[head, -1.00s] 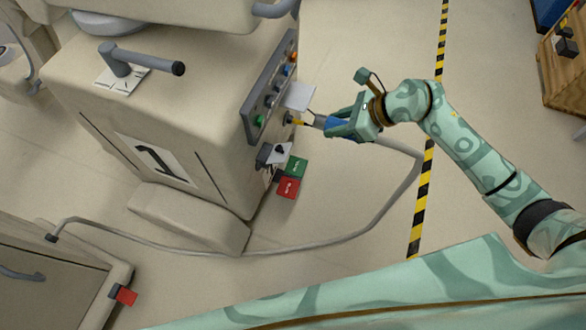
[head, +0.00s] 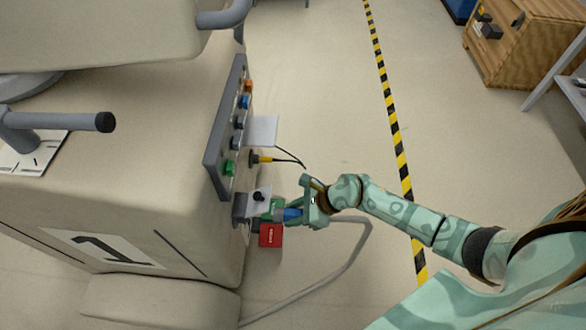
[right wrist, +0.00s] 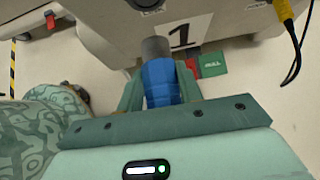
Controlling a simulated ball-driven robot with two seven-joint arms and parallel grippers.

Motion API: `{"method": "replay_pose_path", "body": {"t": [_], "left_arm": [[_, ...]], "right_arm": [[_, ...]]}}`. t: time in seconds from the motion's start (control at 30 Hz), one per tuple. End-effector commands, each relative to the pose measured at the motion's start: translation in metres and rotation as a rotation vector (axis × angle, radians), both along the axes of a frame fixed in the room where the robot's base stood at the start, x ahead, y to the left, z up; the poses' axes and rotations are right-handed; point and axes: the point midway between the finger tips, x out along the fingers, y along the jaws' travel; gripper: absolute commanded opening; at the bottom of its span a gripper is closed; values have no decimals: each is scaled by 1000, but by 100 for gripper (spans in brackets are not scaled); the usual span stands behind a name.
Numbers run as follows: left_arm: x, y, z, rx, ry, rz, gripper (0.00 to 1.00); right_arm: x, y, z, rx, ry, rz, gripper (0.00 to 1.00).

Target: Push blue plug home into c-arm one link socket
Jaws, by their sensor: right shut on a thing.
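C-arm one is the beige covered cart (head: 140,130) marked 1, at the left of the head view. My right gripper (head: 293,212) is shut on the blue plug (head: 290,214), low beside the cart's right side. In the right wrist view, the blue plug (right wrist: 160,82) lies between the fingers, its grey nose (right wrist: 156,48) toward the cart. A dark grey box (head: 240,207) on the cart side is close to the plug; I cannot tell whether it is the link socket or whether they touch. My left gripper is out of view.
A side panel (head: 213,150) carries several coloured sockets, with a yellow plug (head: 264,159) and black cable at its lower part. Red (head: 270,236) and green tags hang near the gripper. A grey cable (head: 345,262) loops over the floor. Open floor lies right.

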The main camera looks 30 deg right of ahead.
Motion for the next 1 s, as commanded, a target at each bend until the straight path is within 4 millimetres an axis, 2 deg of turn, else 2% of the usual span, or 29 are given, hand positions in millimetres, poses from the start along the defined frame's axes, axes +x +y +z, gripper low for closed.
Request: {"method": "replay_pose_path", "body": {"t": [0.6, 1.0], "left_arm": [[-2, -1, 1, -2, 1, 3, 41], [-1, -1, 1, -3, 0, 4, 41]], "right_arm": [[30, 42, 1, 0, -2, -1, 7], [33, 48, 0, 0, 0, -1, 7]]}}
